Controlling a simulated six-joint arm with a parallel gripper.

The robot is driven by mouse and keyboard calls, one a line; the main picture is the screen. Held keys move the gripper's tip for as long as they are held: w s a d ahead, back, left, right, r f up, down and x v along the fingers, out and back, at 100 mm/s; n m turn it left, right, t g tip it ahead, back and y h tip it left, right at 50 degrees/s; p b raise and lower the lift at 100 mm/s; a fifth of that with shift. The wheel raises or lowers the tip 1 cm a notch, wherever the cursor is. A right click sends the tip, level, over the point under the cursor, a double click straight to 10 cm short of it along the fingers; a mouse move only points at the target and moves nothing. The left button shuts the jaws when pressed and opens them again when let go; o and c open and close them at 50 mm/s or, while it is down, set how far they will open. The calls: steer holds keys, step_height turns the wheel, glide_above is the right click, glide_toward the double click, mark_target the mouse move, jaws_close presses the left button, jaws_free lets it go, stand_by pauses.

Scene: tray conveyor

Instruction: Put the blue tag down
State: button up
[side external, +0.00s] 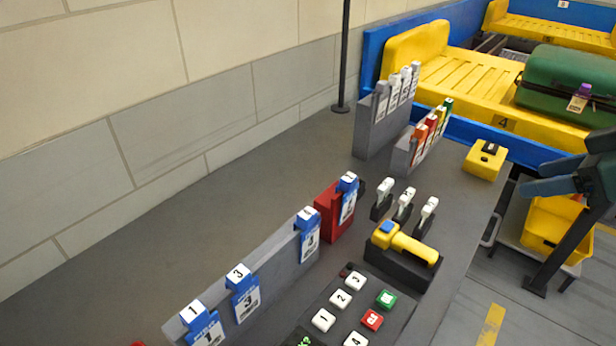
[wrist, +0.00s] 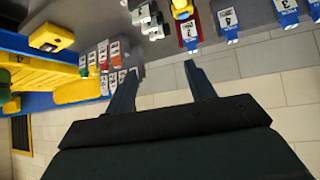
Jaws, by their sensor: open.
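A blue tag (side external: 347,200) with a white top sits in the red holder (side external: 328,212), upright, at the end of the grey rack (side external: 275,262). Several similar blue tags stand in that rack, including tag 1 (side external: 204,325), tag 3 (side external: 243,292) and another (side external: 308,235). The wrist view shows the red holder (wrist: 190,44) with its tag (wrist: 188,28) beyond my fingertips. My gripper (wrist: 157,78) is open, with nothing between its fingers. In the side view my gripper (side external: 562,168) is at the right edge, well away from the red holder.
Grey racks of white tags (side external: 398,95) and coloured tags (side external: 430,133) stand at the back. A yellow scanner (side external: 405,243), small levers (side external: 404,204) and a keypad (side external: 340,300) occupy the counter's right side. A green suitcase (side external: 570,85) lies on the yellow conveyor tray (side external: 470,82). The counter's left is clear.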

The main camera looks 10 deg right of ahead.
steer(key=w+a+f+n+y, duration=0.25)
steer(key=w+a+f, duration=0.25)
steer(key=w+a, duration=0.25)
steer(key=t+y, duration=0.2)
steer(key=y, duration=0.1)
glide_toward(354, 183)
steer(key=s+d+r, duration=0.1)
steer(key=shift+s+d+r+h, duration=0.2)
steer(key=shift+r+h, duration=0.05)
steer(key=shift+x, duration=4.3)
steer(key=shift+f, duration=0.2)
steer(key=shift+g, duration=0.3)
steer(key=shift+x, duration=2.5)
steer(key=shift+a, duration=0.1)
steer(key=shift+c, duration=0.4)
